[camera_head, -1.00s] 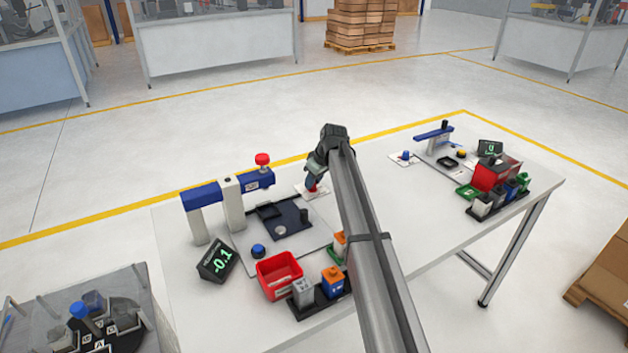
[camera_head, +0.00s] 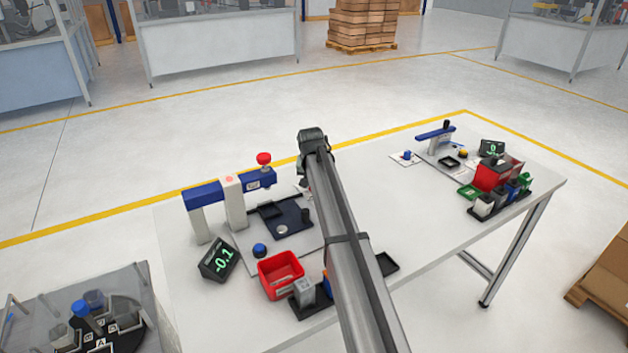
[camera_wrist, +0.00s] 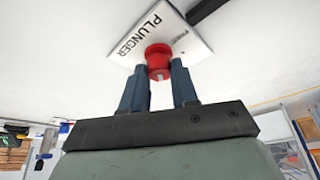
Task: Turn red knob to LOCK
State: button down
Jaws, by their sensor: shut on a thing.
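The red knob (camera_wrist: 159,58) stands on a white plate (camera_wrist: 190,45) marked PLUNGER in the wrist view. My gripper (camera_wrist: 160,74) has one blue-grey finger on each side of the knob and is shut on it. A small pale mark shows on the knob's near side. No LOCK mark can be read. In the head view, my wrist (camera_head: 313,140) is over the far edge of the table, and it hides the knob and the fingers.
A blue-and-white press (camera_head: 230,188) with a red top knob (camera_head: 264,158) stands close to my wrist's left. A display (camera_head: 217,260) reads -0.1. A red bin (camera_head: 280,274) and blue button (camera_head: 259,250) are nearer. A second station (camera_head: 490,175) stands at right.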

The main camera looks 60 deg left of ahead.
jog(key=shift+a+m+t, duration=0.1)
jog(key=shift+m+t, duration=0.2)
jog(key=shift+m, duration=0.8)
jog(key=shift+h, duration=0.3)
jog(key=c, duration=0.9)
grip_release()
jog(key=shift+o, duration=0.2)
jog(key=shift+r, duration=0.1)
jog(key=v, duration=1.3)
jog(key=shift+r, duration=0.3)
jog(key=shift+s, duration=0.1)
